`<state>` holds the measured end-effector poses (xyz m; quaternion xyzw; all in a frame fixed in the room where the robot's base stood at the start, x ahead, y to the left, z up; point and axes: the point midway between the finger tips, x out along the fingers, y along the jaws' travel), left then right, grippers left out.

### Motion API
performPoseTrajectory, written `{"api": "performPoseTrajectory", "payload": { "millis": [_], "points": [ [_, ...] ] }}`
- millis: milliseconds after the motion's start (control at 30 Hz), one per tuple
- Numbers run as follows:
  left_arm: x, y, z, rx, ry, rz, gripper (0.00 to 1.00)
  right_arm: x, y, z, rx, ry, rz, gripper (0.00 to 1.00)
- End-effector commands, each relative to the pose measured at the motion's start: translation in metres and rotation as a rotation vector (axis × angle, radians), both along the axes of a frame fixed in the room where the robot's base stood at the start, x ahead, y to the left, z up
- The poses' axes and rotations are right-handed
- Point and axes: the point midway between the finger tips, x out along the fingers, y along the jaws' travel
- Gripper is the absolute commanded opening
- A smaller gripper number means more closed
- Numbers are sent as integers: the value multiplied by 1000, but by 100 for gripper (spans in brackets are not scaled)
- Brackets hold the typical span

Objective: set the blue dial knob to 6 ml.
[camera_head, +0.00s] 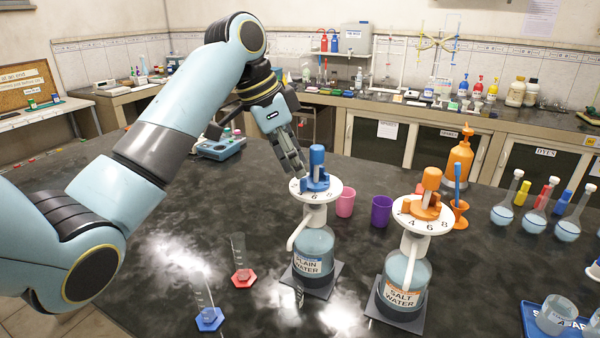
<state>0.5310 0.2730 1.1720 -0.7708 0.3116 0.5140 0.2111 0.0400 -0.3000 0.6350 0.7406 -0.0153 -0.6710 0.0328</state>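The blue dial knob (316,172) stands upright on a round white dial (325,195) on top of the plain water bottle (313,250). Numerals, among them a 6, show along the dial's front rim. The blue base of the knob sits near the 6, but its exact pointing direction is too small to tell. My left gripper (296,170) reaches down from the upper left, with its fingers close together and nothing between them. Its fingertips are just left of the knob, at the dial's far-left edge; I cannot tell whether they touch. My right gripper is out of view.
The salt water bottle (403,286) with an orange knob (430,182) stands close on the right. A pink cup (345,202) and a purple cup (381,211) stand behind. Cylinders with red (243,278) and blue bases (209,319) stand left. Flasks (503,214) are at right.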

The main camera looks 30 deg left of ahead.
Motion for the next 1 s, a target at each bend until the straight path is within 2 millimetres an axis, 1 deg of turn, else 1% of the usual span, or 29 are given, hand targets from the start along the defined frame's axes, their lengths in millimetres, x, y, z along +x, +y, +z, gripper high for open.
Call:
{"api": "performPoseTrajectory", "payload": {
  "millis": [33, 100, 200, 333, 533, 567, 700, 733, 1000],
  "points": [
    [1, -3, -7, -3, 4, -1, 23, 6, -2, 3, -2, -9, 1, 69],
    [4, -5, -16, -2, 3, 0, 23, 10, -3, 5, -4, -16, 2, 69],
    [7, -8, -25, -2, 2, 0, 23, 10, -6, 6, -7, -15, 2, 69],
    [8, -8, -29, 1, 1, 0, 23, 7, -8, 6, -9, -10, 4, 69],
    [8, -8, -30, 1, 1, 0, 23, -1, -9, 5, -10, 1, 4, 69],
    [8, -8, -30, 0, 0, 0, 21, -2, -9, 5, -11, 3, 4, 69],
    [8, -9, -30, 0, 0, 0, 3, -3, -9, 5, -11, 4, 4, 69],
    [8, -8, -30, 0, 0, 0, 0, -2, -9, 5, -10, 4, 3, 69],
    [8, -9, -29, 0, 0, 4, 0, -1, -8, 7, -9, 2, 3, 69]
  ]
}}
